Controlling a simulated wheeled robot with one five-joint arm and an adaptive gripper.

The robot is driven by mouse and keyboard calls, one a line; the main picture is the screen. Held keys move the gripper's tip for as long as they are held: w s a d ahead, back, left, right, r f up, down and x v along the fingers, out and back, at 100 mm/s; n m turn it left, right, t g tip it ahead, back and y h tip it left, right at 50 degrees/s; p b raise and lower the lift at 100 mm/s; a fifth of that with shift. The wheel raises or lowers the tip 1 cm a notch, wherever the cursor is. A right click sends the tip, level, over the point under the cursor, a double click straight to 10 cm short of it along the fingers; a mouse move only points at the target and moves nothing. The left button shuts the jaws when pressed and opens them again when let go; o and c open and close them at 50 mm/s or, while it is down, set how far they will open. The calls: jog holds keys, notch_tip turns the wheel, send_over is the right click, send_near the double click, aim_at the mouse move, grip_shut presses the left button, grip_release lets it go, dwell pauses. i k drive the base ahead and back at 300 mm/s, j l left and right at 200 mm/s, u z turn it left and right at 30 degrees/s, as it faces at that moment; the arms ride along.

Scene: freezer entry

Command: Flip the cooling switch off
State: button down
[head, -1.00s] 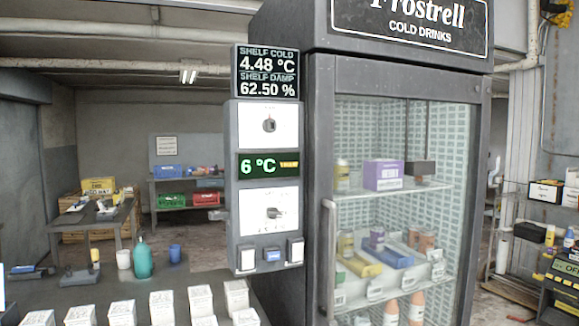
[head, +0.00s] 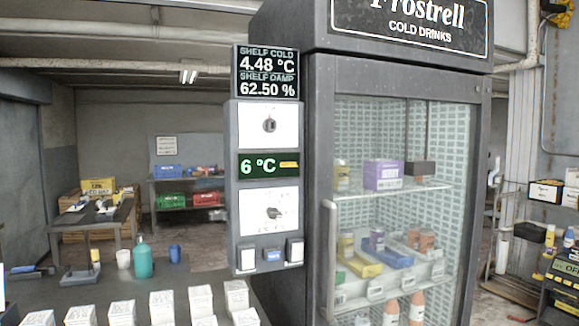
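A grey control panel (head: 234,205) is fixed at the left side of the glass-door drinks fridge (head: 318,150). It has an upper dial (head: 269,125), a green display (head: 257,166) reading 6 °C with a yellow mark, and a lower dial (head: 275,213). Along its bottom edge are a left white rocker (head: 246,257), a blue middle piece (head: 272,255) and a right white rocker (head: 294,251). The labels are too small to read, so I cannot tell which is the cooling switch or its position. My gripper is not in view.
A screen (head: 266,73) above the panel reads 4.48 °C and 62.50 %. The fridge door is shut, with its handle (head: 329,260) right of the panel. Several white boxes (head: 168,306) stand below left, near a teal bottle (head: 142,259) and a blue cup (head: 175,253).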

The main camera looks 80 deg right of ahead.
aim_at(248, 256)
jog(key=z, duration=2.2)
